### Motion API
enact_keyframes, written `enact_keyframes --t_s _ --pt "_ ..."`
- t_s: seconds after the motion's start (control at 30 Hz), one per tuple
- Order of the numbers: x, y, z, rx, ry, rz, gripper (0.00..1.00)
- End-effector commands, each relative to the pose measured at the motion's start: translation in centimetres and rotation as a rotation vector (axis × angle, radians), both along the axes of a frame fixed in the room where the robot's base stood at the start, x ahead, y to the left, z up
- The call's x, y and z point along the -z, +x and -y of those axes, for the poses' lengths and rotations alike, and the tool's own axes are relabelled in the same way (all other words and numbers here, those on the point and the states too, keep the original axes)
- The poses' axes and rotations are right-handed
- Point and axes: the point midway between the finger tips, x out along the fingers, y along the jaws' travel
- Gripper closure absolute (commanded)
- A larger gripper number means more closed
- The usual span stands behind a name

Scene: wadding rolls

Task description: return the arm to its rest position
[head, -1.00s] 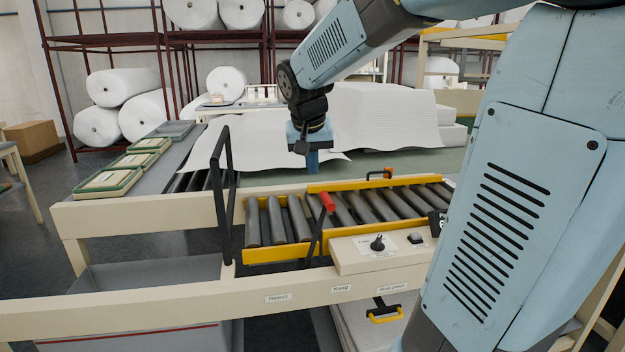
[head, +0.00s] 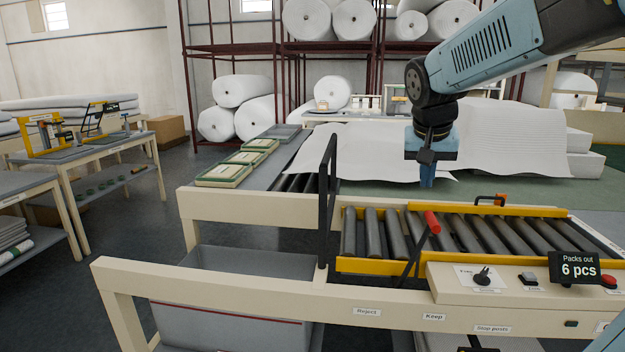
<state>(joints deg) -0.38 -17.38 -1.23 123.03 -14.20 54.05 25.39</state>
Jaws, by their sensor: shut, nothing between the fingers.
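My arm reaches in from the upper right of the head view. My gripper (head: 428,178) points down above the far side of the roller conveyor, in front of the white wadding sheets (head: 505,140). Its fingers look shut and I see nothing held between them. It hangs above the green surface; I cannot tell the exact gap.
The roller conveyor (head: 372,232) has yellow rails and a red-tipped lever (head: 432,222). A display (head: 575,268) reads "Packs out 6 pcs". A black upright frame (head: 328,200) stands left of the rollers. Green-edged trays (head: 224,174) lie further left. A grey bin (head: 235,300) sits below.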

Motion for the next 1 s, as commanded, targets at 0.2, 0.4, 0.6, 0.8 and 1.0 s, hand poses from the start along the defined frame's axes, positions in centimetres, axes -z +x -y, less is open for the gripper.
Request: enact_keyframes --t_s 0.2,0.4,0.6,0.8,1.0 --pt "0.6 -6.2 -1.6 -0.115 0.025 0.025 1.00" --pt "2.0 -11.6 -3.1 -0.231 0.040 0.054 1.00" --pt "3.7 -15.4 -4.3 -0.321 0.049 0.081 1.00" --pt "4.5 -17.0 -4.7 -0.362 0.050 0.093 1.00" --pt "4.6 -17.0 -4.8 -0.364 0.051 0.093 1.00"
